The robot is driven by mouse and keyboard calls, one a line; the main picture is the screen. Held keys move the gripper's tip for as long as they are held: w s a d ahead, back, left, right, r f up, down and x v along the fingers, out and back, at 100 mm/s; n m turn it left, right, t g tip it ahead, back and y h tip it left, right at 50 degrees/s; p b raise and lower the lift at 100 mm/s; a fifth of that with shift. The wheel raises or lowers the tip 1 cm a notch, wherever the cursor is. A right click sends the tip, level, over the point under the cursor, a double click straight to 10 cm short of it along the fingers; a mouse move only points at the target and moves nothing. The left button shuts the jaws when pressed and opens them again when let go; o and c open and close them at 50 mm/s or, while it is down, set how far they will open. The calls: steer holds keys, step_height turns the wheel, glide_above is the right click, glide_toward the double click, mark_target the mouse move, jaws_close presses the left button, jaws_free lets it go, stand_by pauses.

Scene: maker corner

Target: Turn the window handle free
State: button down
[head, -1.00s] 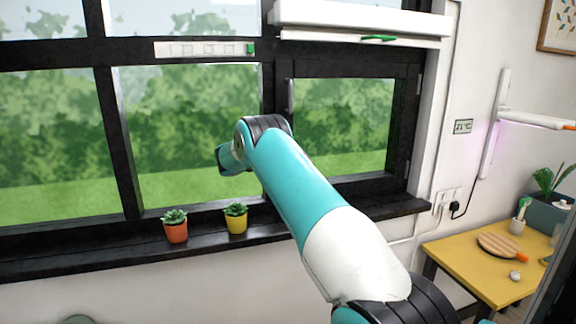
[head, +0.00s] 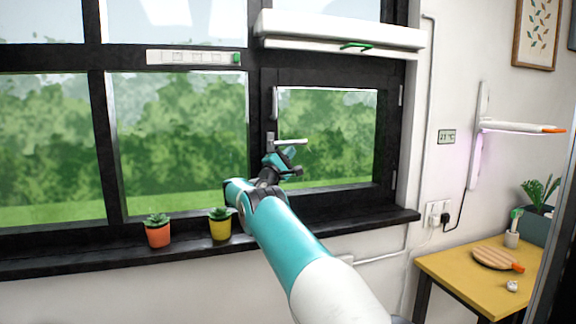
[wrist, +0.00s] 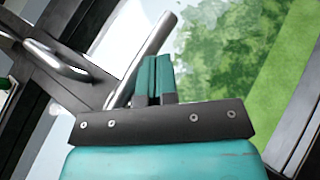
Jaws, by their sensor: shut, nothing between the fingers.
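The window handle (head: 290,141) is a grey lever on the dark frame's left stile in the head view. It points right, roughly level, across the glass. In the wrist view the lever (wrist: 150,55) is a round bar slanting up to the right, just left of my fingers. My gripper (head: 284,157) is just below the lever in the head view. Its teal fingers (wrist: 155,68) are together and empty in the wrist view. I cannot tell whether they touch the lever. The right-hand window sash (head: 335,184) looks closed.
A curved grey pull (wrist: 55,58) sits on the frame near the lever. An orange pot (head: 158,235) and a yellow pot (head: 220,228) stand on the sill, left of my arm. A white blind casing (head: 340,35) is above the window. A yellow table (head: 450,270) stands at the right.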

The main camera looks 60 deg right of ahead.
steer(key=shift+s+d+r, duration=0.1)
steer(key=shift+r, duration=0.05)
steer(key=shift+s+d+r, duration=0.15)
steer(key=shift+s+r, duration=0.05)
stand_by(0.4)
steer(key=d+f+b+v, duration=0.1)
steer(key=b+v, duration=1.1)
steer(key=b, duration=0.5)
steer(key=shift+a+f, duration=0.2)
steer(key=shift+f, duration=0.35)
